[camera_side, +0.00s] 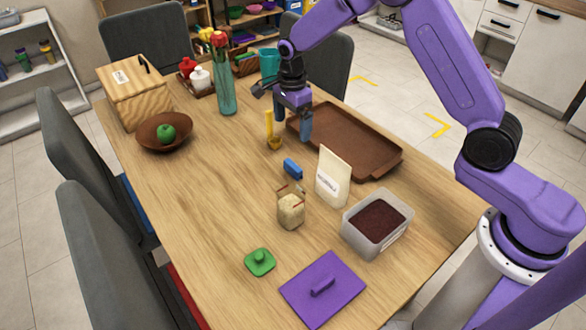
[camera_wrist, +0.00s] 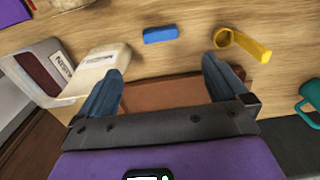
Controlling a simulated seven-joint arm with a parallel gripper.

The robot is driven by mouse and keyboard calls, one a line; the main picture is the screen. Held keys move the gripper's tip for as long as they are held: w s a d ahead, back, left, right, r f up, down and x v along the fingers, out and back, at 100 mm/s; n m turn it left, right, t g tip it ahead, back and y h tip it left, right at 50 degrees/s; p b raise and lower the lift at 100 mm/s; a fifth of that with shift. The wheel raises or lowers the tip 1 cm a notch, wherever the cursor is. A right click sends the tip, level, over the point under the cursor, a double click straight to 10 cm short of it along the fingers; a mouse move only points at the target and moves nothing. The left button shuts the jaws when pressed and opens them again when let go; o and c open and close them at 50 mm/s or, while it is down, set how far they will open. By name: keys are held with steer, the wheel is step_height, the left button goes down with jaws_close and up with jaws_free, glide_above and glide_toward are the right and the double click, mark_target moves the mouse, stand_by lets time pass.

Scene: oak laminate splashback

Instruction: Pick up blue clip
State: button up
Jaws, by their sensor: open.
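The blue clip (camera_side: 292,169) is a small blue block lying on the wooden table, between the brown tray and a jar. It also shows in the wrist view (camera_wrist: 161,35), beyond and between my fingertips, apart from them. My gripper (camera_side: 292,122) is open and empty, with two blue-grey fingers, above the table near the left end of the brown tray. In the wrist view my gripper (camera_wrist: 167,75) has its fingers spread wide.
A yellow scoop (camera_side: 271,130) stands close to my gripper. A white packet (camera_side: 333,178), a container of dark powder (camera_side: 352,225) and a tied jar (camera_side: 291,212) are near the clip. The brown tray (camera_side: 375,162) lies to the right. The table left of the clip is clear.

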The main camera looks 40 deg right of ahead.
glide_above(293, 165)
step_height(293, 165, down, 10)
steer(key=shift+a+f, duration=0.1)
steer(key=shift+f, duration=2.8)
steer(key=c, duration=0.9)
